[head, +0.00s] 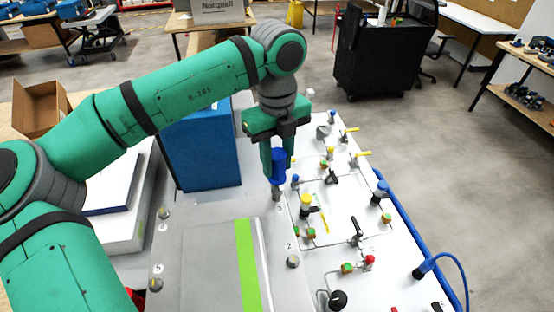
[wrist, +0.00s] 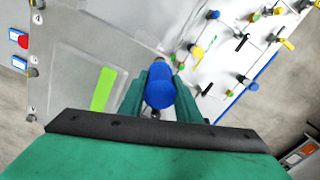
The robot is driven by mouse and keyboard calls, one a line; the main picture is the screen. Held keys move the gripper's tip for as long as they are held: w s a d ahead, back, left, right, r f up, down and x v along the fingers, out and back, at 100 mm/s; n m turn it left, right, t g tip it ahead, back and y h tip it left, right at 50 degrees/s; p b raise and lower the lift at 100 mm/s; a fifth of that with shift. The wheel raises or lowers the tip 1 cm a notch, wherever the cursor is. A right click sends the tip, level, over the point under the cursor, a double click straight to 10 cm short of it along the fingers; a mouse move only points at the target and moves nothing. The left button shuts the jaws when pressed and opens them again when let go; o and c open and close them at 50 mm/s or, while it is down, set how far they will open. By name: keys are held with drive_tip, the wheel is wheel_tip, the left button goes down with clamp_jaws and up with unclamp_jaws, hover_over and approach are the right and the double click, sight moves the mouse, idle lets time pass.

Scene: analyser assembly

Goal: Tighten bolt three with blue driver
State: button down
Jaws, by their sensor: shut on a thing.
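My gripper (head: 278,172) points down and is shut on the blue driver (head: 279,160), which it holds upright by its blue handle. In the wrist view the driver (wrist: 159,88) sits between the green fingers (wrist: 157,95). Bolt two (head: 293,261) stands nearer the front. Other bolts (head: 156,285) stand along the panel's left edge.
The grey panel (head: 200,260) has a green stripe (head: 247,265). To its right, a white board (head: 330,250) carries thin tubes and several coloured valves close beside the driver. A tall blue box (head: 200,150) stands left of my gripper. An open cardboard box (head: 40,108) is farther left.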

drive_tip(key=shift+f, duration=0.95)
idle(1.0)
drive_tip(key=c, duration=2.3)
unclamp_jaws()
clamp_jaws()
drive_tip(key=m, duration=0.8)
drive_tip(key=shift+m, duration=0.3)
drive_tip(key=m, duration=0.8)
drive_tip(key=shift+m, duration=0.4)
